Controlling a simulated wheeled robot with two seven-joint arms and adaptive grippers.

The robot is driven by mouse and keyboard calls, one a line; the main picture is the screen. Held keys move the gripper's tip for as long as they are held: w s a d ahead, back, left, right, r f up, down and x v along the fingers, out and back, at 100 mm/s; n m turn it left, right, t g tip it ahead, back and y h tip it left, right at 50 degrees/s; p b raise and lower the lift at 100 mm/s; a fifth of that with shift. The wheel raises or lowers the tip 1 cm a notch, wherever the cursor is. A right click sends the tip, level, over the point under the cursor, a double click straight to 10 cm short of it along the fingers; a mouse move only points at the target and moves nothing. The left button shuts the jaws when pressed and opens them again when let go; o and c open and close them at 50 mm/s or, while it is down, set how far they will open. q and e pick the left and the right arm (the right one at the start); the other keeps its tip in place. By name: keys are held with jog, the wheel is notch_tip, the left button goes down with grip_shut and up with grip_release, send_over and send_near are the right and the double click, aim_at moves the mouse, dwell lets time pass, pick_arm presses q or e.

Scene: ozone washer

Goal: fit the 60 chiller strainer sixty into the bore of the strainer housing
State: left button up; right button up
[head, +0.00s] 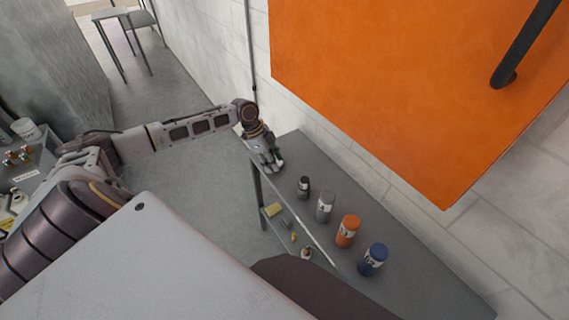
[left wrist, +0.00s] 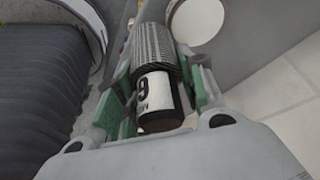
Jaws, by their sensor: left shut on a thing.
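My left gripper (head: 266,160) is over the far end of the grey shelf top, beside the wall. In the left wrist view my left gripper (left wrist: 158,92) is shut around a cylindrical strainer (left wrist: 155,88). The strainer has a grey mesh upper part and a dark lower part with a white label, on which one large digit partly shows. The fingers stand on both sides of it. In the head view the gripper mostly hides the strainer. I cannot tell which thing is the strainer housing. My right gripper is in neither view.
A dark (head: 304,187), a grey (head: 325,207), an orange (head: 347,231) and a blue cylinder (head: 373,259) stand in a row on the shelf (head: 425,285). A large orange panel (head: 410,80) overhangs it. A pale round face (left wrist: 197,18) is beyond the gripper.

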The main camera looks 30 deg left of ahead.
pick_arm(q)
jog(key=s+a, duration=0.4)
jog(key=a, duration=0.6)
jog(key=shift+a, duration=0.15)
jog(key=shift+s, duration=0.15)
dwell(0.6)
